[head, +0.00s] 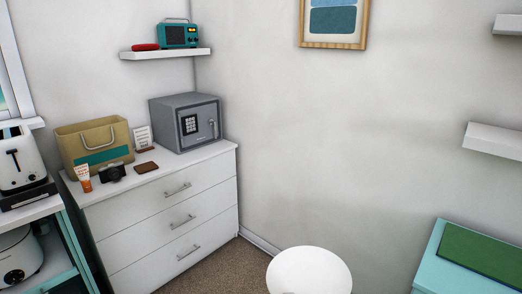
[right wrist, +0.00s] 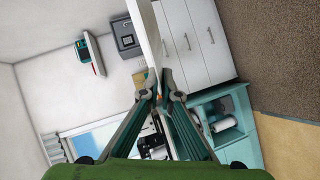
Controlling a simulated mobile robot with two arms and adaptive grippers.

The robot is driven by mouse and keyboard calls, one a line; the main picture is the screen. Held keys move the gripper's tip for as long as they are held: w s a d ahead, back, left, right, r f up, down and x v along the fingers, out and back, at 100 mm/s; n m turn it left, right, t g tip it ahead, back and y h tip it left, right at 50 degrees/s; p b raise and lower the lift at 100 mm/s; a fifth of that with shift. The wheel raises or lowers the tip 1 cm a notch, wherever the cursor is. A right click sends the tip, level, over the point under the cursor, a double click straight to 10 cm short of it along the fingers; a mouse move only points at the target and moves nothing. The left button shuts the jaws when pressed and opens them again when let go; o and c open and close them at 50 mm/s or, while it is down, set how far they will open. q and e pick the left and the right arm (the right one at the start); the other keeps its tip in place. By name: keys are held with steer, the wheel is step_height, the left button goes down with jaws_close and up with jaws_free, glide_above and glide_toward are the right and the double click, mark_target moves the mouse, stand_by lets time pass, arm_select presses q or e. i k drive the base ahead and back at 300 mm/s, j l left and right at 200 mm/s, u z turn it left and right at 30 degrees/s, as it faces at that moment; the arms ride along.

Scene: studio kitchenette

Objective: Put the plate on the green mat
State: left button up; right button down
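The white round plate (head: 309,271) is at the bottom centre of the head view, raised in front of me. In the right wrist view the plate (right wrist: 148,38) shows edge-on as a thin white strip. My right gripper (right wrist: 161,95) has its two fingertips closed on the plate's rim. The green mat (head: 484,252) lies on top of a teal cabinet at the lower right of the head view, apart from the plate. My left gripper is in neither view.
The teal cabinet (head: 428,262) stands at the right, its mat top clear in view. Wall shelves (head: 494,140) jut out above it. A white drawer chest (head: 160,222) holds a safe (head: 187,122), bag and small items. Brown floor lies between.

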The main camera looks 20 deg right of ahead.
mark_target(459, 243)
steer(key=i+z, duration=0.3)
steer(key=i, duration=0.15)
steer(key=i+z, duration=0.3)
steer(key=i, duration=0.15)
steer(key=i+j+z, duration=0.6)
steer(key=i, duration=0.2)
steer(key=i+z, duration=0.25)
steer(key=z, duration=0.15)
steer(key=i+j+z, duration=0.2)
steer(key=z, duration=0.2)
steer(key=i+j+z, duration=0.2)
steer(key=z, duration=0.25)
steer(key=i+j+z, duration=0.4)
steer(key=j+z, duration=0.25)
steer(key=z, duration=0.15)
